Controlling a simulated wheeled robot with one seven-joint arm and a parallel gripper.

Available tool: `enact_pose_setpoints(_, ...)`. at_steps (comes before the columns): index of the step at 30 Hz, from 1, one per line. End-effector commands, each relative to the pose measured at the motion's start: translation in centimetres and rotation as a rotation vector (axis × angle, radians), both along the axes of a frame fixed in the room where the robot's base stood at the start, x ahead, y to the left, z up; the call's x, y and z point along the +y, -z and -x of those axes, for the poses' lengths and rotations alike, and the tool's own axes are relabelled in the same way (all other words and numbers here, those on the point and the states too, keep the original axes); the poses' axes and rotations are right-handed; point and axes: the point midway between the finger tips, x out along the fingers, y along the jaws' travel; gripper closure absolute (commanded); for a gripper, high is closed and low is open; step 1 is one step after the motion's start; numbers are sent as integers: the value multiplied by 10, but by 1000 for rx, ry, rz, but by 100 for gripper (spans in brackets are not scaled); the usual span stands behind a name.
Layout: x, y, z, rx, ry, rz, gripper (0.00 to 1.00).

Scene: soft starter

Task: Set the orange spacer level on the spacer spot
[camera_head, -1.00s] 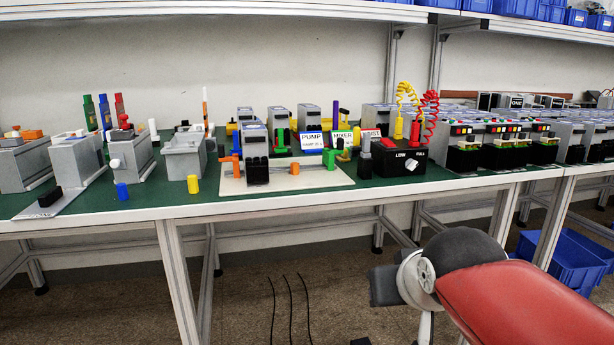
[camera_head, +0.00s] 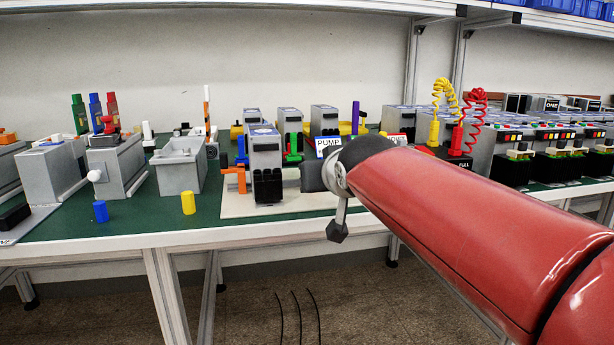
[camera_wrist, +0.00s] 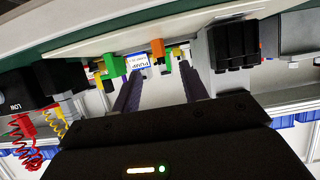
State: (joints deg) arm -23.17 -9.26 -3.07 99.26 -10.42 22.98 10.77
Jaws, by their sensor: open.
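In the wrist view, which shows the scene upside down, a small orange piece (camera_wrist: 157,47), likely the orange spacer, stands on the pale board (camera_wrist: 95,42). My gripper (camera_wrist: 161,72) is open, and the orange piece shows in the gap between its two dark fingers, beyond the tips. Nothing is held. The pale board (camera_head: 240,208) shows there beside my arm. I cannot make out the spacer spot in either view.
A green piece (camera_wrist: 115,64) and a PUMP label (camera_wrist: 138,62) are near the orange piece. A grey unit with a black block (camera_head: 267,186) stands on the board, left of my wrist. Yellow (camera_head: 188,203) and blue (camera_head: 100,211) cylinders stand near the table's front edge.

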Motion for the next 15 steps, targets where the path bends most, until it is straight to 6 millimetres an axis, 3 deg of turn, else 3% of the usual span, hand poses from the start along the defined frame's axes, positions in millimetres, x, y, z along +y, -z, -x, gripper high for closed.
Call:
enact_pose_setpoints(5,4,3,-9,-1,-2,0,56)
enact_pose_setpoints(15,12,16,-49,1,-1,1,56)
